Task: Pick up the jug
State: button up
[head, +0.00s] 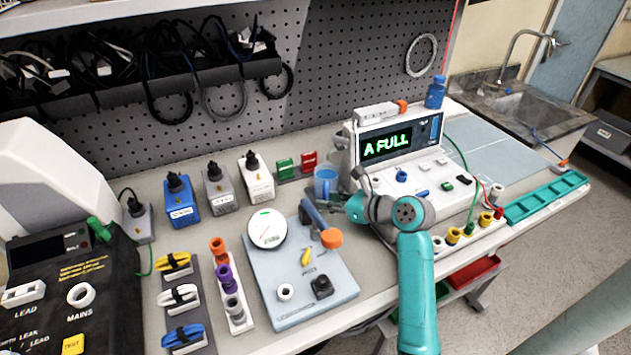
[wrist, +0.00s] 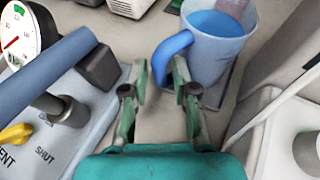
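The jug (head: 326,185) is a clear, bluish cup shape with a blue handle, standing upright on the bench behind the pale blue valve board. In the wrist view the jug (wrist: 220,58) is at the upper right. Its blue handle (wrist: 168,55) reaches left, toward my fingers. My gripper (wrist: 160,72) is open, with the handle's lower end between or just beyond its two fingertips. I cannot tell whether either finger touches it. In the head view my gripper (head: 348,203) is close to the jug's right front side and partly hidden by my wrist.
The valve board (head: 283,312) with a dial (head: 266,229) and blue lever (head: 313,214) is left of my gripper. The pump tester reading "A FULL" (head: 387,144) stands close on the right.

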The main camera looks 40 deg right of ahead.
jog(key=shift+w+f, duration=0.1)
jog(key=shift+w, duration=0.1)
grip_shut()
